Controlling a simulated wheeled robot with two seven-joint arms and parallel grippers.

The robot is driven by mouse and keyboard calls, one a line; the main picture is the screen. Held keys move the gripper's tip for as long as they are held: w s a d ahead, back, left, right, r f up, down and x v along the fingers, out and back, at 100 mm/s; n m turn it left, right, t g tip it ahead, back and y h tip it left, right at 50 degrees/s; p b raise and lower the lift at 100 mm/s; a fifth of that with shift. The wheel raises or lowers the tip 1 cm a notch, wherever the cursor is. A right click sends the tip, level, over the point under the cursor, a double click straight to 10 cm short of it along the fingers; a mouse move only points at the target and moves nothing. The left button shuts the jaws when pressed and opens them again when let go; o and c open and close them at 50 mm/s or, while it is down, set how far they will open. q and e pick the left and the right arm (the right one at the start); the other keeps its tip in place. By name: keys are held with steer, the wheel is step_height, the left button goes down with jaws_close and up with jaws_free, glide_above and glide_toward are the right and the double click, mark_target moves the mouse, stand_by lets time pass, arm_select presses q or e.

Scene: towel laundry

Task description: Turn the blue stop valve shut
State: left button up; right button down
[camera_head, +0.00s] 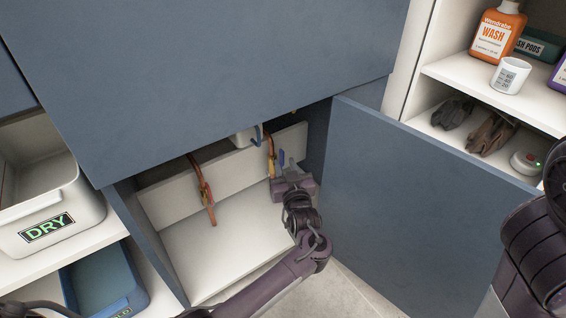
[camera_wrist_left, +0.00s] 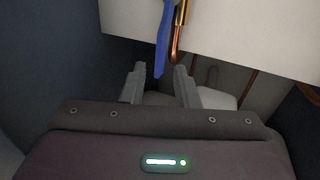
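The blue stop valve has a long blue lever (camera_head: 281,156) on the right copper pipe (camera_head: 270,145), inside the open low cabinet. My left gripper (camera_head: 285,168) is inside the cabinet at this lever. In the left wrist view the blue lever (camera_wrist_left: 162,38) hangs down from a brass fitting (camera_wrist_left: 182,12), slightly tilted. Its lower end lies between the two open fingers of my left gripper (camera_wrist_left: 160,72), with gaps to both sides. I cannot tell whether a finger touches it. My right gripper is out of view.
The cabinet door (camera_head: 415,205) stands open to the right of my left arm. A second copper pipe (camera_head: 210,212) with a valve is at the left. The cabinet floor (camera_head: 225,255) is clear. Open shelves (camera_head: 450,75) hold a detergent bottle (camera_head: 497,35) and gloves (camera_head: 490,133).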

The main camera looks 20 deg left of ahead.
mark_target(282, 157)
arm_select(q)
steer(key=shift+b+x, duration=0.6)
steer(key=shift+x, duration=1.05)
steer(key=shift+c, duration=0.3)
jaws_close()
